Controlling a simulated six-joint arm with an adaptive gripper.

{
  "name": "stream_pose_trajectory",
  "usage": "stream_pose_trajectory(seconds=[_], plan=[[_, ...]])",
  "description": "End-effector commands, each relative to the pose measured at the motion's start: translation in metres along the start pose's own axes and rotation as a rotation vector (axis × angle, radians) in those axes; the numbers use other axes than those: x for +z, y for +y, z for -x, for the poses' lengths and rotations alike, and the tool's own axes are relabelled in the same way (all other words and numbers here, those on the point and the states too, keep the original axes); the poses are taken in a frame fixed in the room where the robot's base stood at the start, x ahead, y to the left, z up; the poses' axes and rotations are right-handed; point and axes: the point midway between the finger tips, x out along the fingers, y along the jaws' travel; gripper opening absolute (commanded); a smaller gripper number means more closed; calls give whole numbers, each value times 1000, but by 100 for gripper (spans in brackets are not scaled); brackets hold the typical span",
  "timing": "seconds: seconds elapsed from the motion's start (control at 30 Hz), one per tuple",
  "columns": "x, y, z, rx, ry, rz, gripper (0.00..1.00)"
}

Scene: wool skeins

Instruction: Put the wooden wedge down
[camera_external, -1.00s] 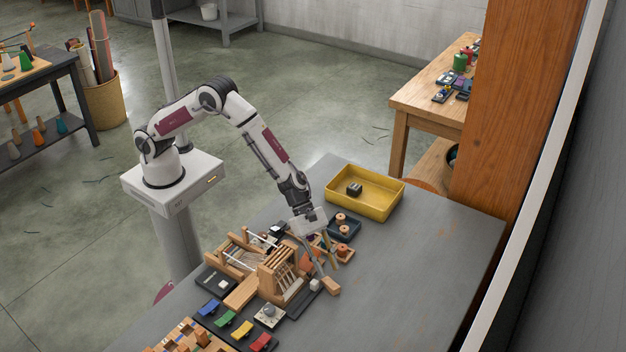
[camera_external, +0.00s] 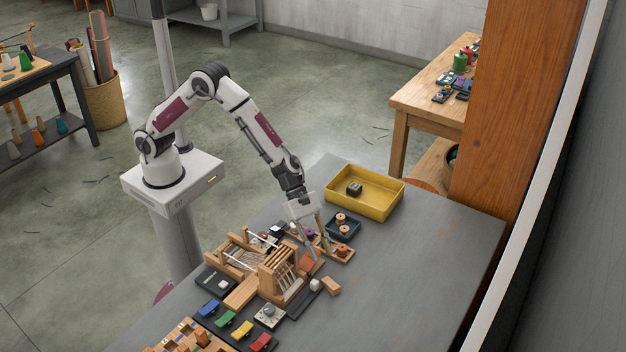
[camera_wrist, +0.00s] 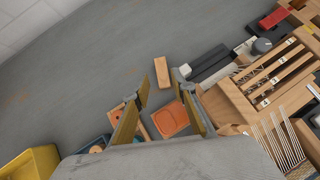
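The wooden wedge (camera_external: 330,286) is a small light-wood block lying on the grey tabletop, to the right of the loom frame. In the wrist view the wedge (camera_wrist: 162,72) lies just past my fingertips, with table visible around it. My gripper (camera_external: 320,254) is above the table, behind the wedge and apart from it. In the wrist view the two fingers of my gripper (camera_wrist: 164,88) are spread, with nothing held between them. An orange piece (camera_wrist: 168,119) shows below, between the fingers.
The wooden loom frame (camera_external: 281,272) stands close left of my gripper. A dark tray with spools (camera_external: 342,228) and a yellow bin (camera_external: 389,200) are behind. A small pale piece (camera_external: 315,285) sits beside the wedge. The table to the right is clear.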

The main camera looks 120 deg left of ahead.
Motion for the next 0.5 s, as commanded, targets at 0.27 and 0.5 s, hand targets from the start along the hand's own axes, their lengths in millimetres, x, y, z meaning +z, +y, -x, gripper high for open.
stream_pose_trajectory(seconds=[0.27, 0.5], plan=[[0, 0, 0, 0, 0, 0, 28], [0, 0, -5, 0, 0, 1, 28]])
